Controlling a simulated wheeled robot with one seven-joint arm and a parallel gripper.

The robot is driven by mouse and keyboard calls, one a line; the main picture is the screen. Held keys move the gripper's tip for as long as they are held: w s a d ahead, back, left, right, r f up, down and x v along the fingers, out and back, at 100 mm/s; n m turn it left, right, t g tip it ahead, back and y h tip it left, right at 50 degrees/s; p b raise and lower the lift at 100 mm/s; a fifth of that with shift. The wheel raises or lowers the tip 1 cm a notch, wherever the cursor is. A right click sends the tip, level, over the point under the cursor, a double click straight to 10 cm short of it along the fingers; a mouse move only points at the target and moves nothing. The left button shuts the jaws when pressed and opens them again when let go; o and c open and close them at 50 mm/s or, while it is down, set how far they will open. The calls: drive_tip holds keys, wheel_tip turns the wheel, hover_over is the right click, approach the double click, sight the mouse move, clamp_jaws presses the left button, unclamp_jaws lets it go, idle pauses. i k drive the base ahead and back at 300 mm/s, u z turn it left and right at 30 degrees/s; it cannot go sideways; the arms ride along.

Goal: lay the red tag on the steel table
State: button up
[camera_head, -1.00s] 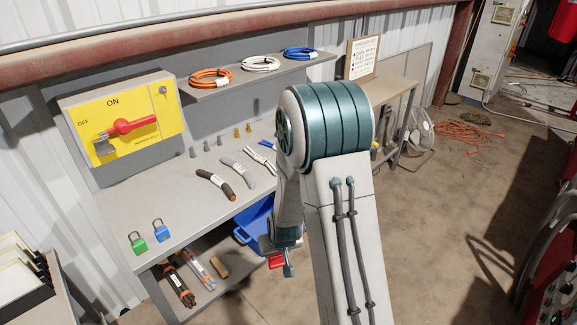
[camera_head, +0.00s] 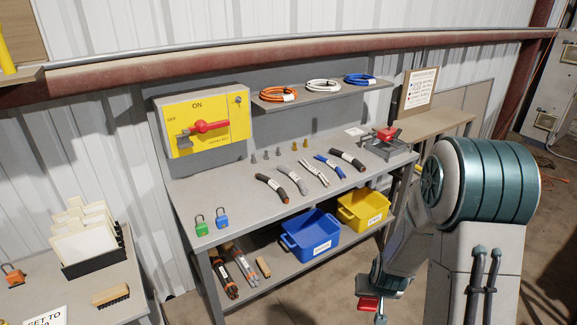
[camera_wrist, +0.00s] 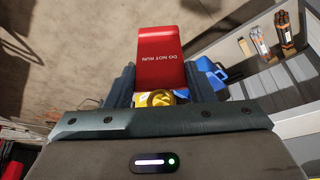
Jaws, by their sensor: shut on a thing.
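The red tag (camera_wrist: 160,52), printed "DO NOT RUN", is held in my gripper (camera_wrist: 162,85) in the wrist view. In the head view the tag (camera_head: 368,303) shows as a small red piece at the tips of my gripper (camera_head: 382,292). My gripper is shut on it, in front of the table's right part and lower than the table top. The steel table (camera_head: 245,200) stands to the left, with bare room along its front part. Part of the tag is hidden by the gripper's jaws.
On the table lie several cable pieces (camera_head: 314,172), a green padlock (camera_head: 202,229), a blue padlock (camera_head: 222,220) and a red-topped device (camera_head: 387,138). A yellow switch box (camera_head: 205,125) stands at the back. Blue (camera_head: 312,236) and yellow (camera_head: 362,209) bins sit on the lower shelf.

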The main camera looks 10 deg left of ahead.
sight(250, 201)
drive_tip(key=u, duration=0.6)
drive_tip(key=i, duration=0.6)
drive_tip(key=u, duration=0.65)
